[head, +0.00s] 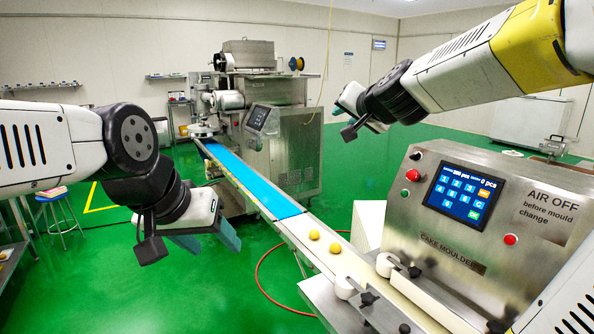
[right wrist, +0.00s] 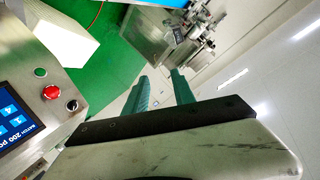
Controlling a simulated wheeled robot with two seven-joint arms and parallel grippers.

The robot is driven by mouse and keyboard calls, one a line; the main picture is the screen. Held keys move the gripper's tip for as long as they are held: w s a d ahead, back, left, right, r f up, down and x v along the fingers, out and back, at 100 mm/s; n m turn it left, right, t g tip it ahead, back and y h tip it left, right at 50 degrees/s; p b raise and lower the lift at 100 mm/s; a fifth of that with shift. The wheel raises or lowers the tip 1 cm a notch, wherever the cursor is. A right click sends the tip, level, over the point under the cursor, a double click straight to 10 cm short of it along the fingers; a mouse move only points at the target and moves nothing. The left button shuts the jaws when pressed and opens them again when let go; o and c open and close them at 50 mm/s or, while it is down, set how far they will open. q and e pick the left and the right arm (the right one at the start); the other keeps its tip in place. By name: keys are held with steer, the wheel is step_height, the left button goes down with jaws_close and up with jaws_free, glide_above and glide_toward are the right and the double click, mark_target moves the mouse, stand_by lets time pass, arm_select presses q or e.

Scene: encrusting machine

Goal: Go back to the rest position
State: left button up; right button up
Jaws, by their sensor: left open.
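My left gripper (head: 208,240) hangs at the left of the head view, over the green floor. Its teal fingers stand apart and nothing shows between them. My right gripper (head: 338,110) is raised in the upper middle of the head view, well above the conveyor and left of the cake moulder (head: 455,225). In the right wrist view its two teal fingers (right wrist: 160,92) are apart, with nothing between them. Neither gripper touches anything that I can see.
The blue conveyor belt (head: 245,180) runs from the encrusting machine (head: 290,130) to a pale belt carrying two yellow balls (head: 324,240). The moulder has a lit touchscreen (head: 463,194). A blue stool (head: 52,194) stands at far left. Green floor is open between.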

steer(key=s+f+n+g, duration=0.2)
steer(key=s+f, duration=0.3)
steer(key=s, duration=0.3)
steer(key=s+d+f+n+g, duration=0.1)
steer(key=s+f+g, duration=0.2)
steer(key=s+f, duration=0.3)
steer(key=s+d+f+n+g, duration=0.1)
steer(key=s+f, duration=0.4)
steer(key=s, duration=0.7)
steer(key=shift+d+f+n+g+h, duration=0.15)
steer(key=shift+f+n+g+h, duration=0.2)
steer(key=shift+n+g, duration=0.6)
